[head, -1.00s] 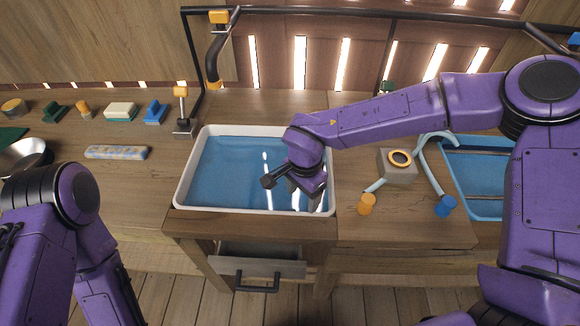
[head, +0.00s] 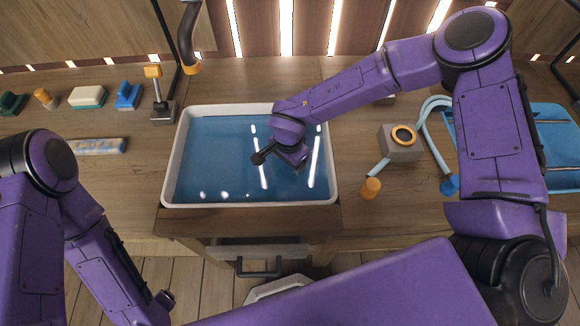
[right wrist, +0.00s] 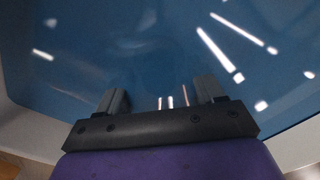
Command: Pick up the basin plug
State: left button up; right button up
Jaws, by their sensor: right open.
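The white-rimmed basin (head: 330,180) holds blue water and sits in the wooden counter. I cannot make out a basin plug in either view; the water, its bright reflections and my right arm may hide it. My right gripper (head: 299,168) points down over the right half of the basin. In the right wrist view its two fingers (right wrist: 160,98) are apart with nothing between them, and blue water shows beyond them. I cannot tell whether the fingertips touch the water.
Right of the basin stand a grey block with an orange ring (head: 401,138) and an orange-ended handle (head: 371,187). A blue tray (head: 560,150) is at far right. A tap lever (head: 156,88) stands behind left, beside a sponge (head: 88,97) and brushes. A drawer handle (head: 260,268) is below.

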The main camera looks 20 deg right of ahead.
jog(key=shift+s+f, duration=0.1)
jog(key=shift+f, duration=0.4)
grip_shut()
notch_tip(320, 180, up, 3)
jog(key=s+d+r+p, duration=0.3)
jog(key=s+r, duration=0.3)
jog(key=r, duration=0.1)
jog(key=s+d+r+p, duration=0.3)
jog(key=s+r, duration=0.3)
jog(key=r, duration=0.1)
jog(key=shift+d, duration=0.4)
